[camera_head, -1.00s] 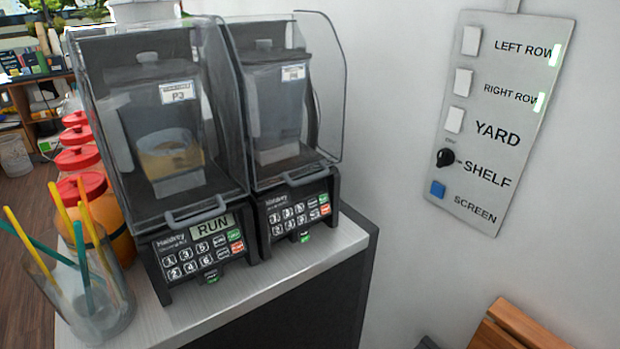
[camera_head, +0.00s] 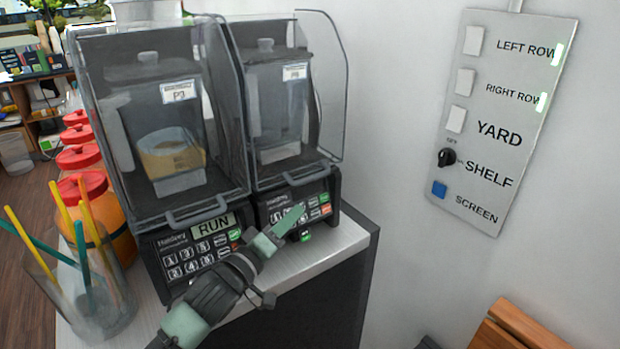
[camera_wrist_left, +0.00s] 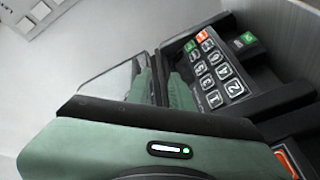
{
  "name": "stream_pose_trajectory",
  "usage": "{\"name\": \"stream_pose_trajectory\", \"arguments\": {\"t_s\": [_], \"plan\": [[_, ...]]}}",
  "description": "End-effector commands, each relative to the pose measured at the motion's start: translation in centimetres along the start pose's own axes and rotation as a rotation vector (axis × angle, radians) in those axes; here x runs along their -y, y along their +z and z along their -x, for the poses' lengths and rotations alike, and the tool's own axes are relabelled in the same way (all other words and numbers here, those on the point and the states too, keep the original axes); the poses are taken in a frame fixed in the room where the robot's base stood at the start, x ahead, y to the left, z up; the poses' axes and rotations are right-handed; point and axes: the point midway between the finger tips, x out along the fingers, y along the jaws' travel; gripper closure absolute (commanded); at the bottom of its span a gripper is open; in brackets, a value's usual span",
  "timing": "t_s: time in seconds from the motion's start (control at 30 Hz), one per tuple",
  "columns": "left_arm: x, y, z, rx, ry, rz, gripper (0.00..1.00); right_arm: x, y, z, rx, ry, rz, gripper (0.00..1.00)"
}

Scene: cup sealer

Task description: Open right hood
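The right hood (camera_head: 325,90) is a clear, grey-edged cover down over the right blender (camera_head: 275,95). Its grey handle bar (camera_head: 306,176) sits along the front lower edge, just above the right keypad (camera_head: 285,209). My left gripper (camera_head: 290,225), with pale green fingers, is in front of that keypad, below the handle and apart from it as far as I can see. Its fingers overlap in the head view, so their opening is unclear. The left wrist view shows a keypad (camera_wrist_left: 218,75) close beside the green fingers. My right gripper is in neither view.
The left blender's hood (camera_head: 160,120) is also down, close on the left. A glass of straws (camera_head: 85,290) and red-lidded orange jars (camera_head: 100,215) stand further left. A switch panel (camera_head: 500,120) hangs on the right wall. The counter's front right corner (camera_head: 335,240) is bare.

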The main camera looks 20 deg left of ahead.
Motion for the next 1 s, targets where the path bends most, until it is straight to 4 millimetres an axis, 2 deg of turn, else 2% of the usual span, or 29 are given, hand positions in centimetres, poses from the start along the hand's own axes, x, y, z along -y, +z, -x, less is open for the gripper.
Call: {"name": "stream_pose_trajectory", "arguments": {"t_s": [0.03,0.1,0.23,0.6,0.7,1.0], "plan": [[-1.0,-1.3,-0.7,-0.014,0.052,0.033,0.78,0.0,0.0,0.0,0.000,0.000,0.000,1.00],[-2.0,-2.3,-1.2,-0.024,0.103,0.075,0.78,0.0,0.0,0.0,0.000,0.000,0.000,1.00],[-3.0,-3.2,-2.0,-0.029,0.145,0.110,0.78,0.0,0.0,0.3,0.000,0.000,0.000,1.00],[-3.9,-3.5,-7.5,-0.029,0.144,0.113,0.78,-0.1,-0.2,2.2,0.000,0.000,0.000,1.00],[-4.0,-3.4,-8.5,-0.029,0.145,0.113,0.78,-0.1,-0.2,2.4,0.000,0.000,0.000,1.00],[-3.9,-3.3,-9.1,-0.027,0.144,0.112,0.78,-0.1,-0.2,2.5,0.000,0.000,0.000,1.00]]}}
